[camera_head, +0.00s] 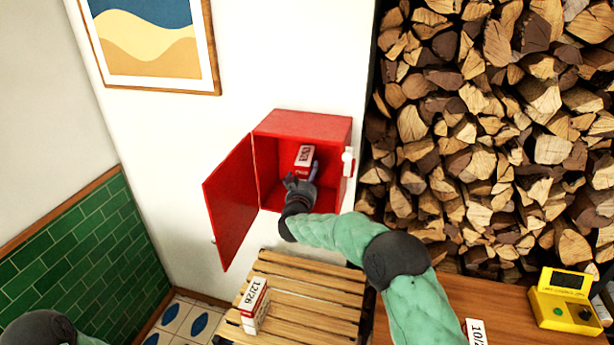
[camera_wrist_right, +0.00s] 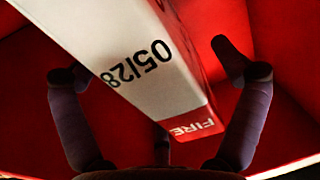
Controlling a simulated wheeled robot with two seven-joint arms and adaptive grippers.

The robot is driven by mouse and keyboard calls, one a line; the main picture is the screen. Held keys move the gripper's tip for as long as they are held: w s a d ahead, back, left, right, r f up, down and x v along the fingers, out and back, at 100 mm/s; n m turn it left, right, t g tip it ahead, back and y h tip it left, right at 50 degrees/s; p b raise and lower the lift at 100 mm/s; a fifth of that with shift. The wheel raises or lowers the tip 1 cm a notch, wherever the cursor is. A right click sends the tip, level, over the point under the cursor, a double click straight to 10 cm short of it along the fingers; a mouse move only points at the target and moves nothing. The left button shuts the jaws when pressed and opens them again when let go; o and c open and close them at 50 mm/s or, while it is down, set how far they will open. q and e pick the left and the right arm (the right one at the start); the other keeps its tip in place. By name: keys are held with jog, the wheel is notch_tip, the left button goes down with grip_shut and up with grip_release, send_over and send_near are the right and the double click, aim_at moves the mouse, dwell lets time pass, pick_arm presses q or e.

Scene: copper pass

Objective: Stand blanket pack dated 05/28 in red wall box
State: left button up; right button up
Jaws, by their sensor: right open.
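The red wall box (camera_head: 303,127) hangs on the white wall with its door (camera_head: 232,206) swung open to the left. The white and red blanket pack dated 05/28 (camera_head: 305,155) is inside the box. In the right wrist view the pack (camera_wrist_right: 150,75) shows its 05/28 date and a red end marked FIRE. My right gripper (camera_head: 303,178) reaches into the box, its fingers open on either side of the pack with visible gaps. The gripper hides part of the pack, so what supports it cannot be told. My left gripper is out of view.
A pack dated 12/26 (camera_head: 254,305) stands on the slatted wooden table (camera_head: 310,285) below the box. Another pack with a partly hidden date (camera_head: 476,332) and a yellow device (camera_head: 566,301) are on the brown surface at right. Stacked firewood (camera_head: 480,130) fills the right side.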

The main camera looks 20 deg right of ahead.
jog(key=v, duration=1.1)
jog(key=s+a+f+n+g+y+b, duration=0.1)
jog(key=a+f+y, duration=0.15)
jog(key=f, duration=0.75)
jog(key=s+a+f+n+g+y, duration=0.1)
jog(key=s+f+n+g+y, duration=0.15)
jog(key=f, duration=0.65)
jog(key=s+a+f+g+y, duration=0.1)
jog(key=s+f+g, duration=0.1)
jog(key=s+f, duration=0.5)
jog(key=s+a+f+g+y+b, duration=0.1)
jog(key=s+a+f+g+y, duration=0.1)
jog(key=s+f, duration=0.4)
jog(key=s+a+f+g+y, duration=0.2)
jog(key=s+f, duration=0.5)
jog(key=f, duration=0.4)
jog(key=shift+s+a+g+b, duration=0.25)
jog(key=shift+s+g+b, duration=0.05)
jog(key=shift+g, duration=0.45)
jog(key=s+a+f+g+y, duration=0.1)
jog(key=s+f+g, duration=0.1)
jog(key=s, duration=0.5)
jog(key=s+a+f+g+y, duration=0.1)
jog(key=s+f+g, duration=0.1)
jog(key=s, duration=0.6)
jog(key=shift+a+g+b, duration=0.3)
jog(key=shift+a, duration=0.1)
jog(key=shift+m, duration=0.25)
